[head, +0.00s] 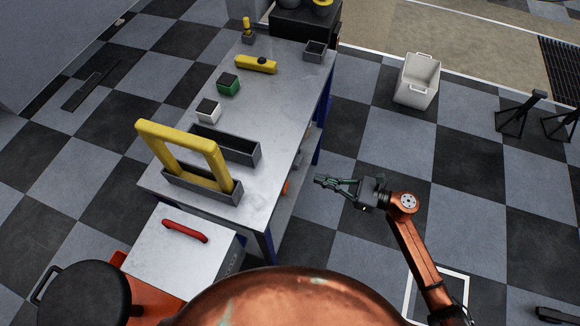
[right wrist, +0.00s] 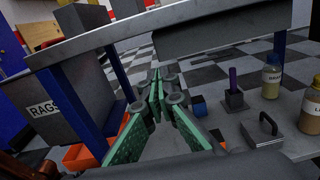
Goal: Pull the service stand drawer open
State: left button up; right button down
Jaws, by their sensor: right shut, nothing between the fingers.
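My right gripper (head: 322,181) is shut and empty, held out over the floor to the right of a long grey-topped table (head: 285,110). In the right wrist view its green-padded fingers (right wrist: 157,88) point towards the space under a grey tabletop on blue legs. A dark grey box-like panel (right wrist: 220,30) hangs under that top at the upper right; I cannot tell if it is the drawer. The gripper touches no handle that I can see. A white-topped unit (head: 160,255) with a red handle (head: 185,230) lying on top stands at the lower left. My left gripper is out of view.
A lower shelf holds bottles (right wrist: 271,80), a purple-handled item (right wrist: 233,95) and a grey block with a handle (right wrist: 262,130). A grey RAGS bin (right wrist: 55,105) and orange bins (right wrist: 80,156) are at left. A white crate (head: 417,82) stands on open floor.

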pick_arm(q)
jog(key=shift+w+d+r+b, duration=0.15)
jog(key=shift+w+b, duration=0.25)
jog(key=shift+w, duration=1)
pick_arm(e)
jog(key=x, duration=1.4)
jog(key=shift+s, duration=0.1)
jog(key=shift+a, duration=0.1)
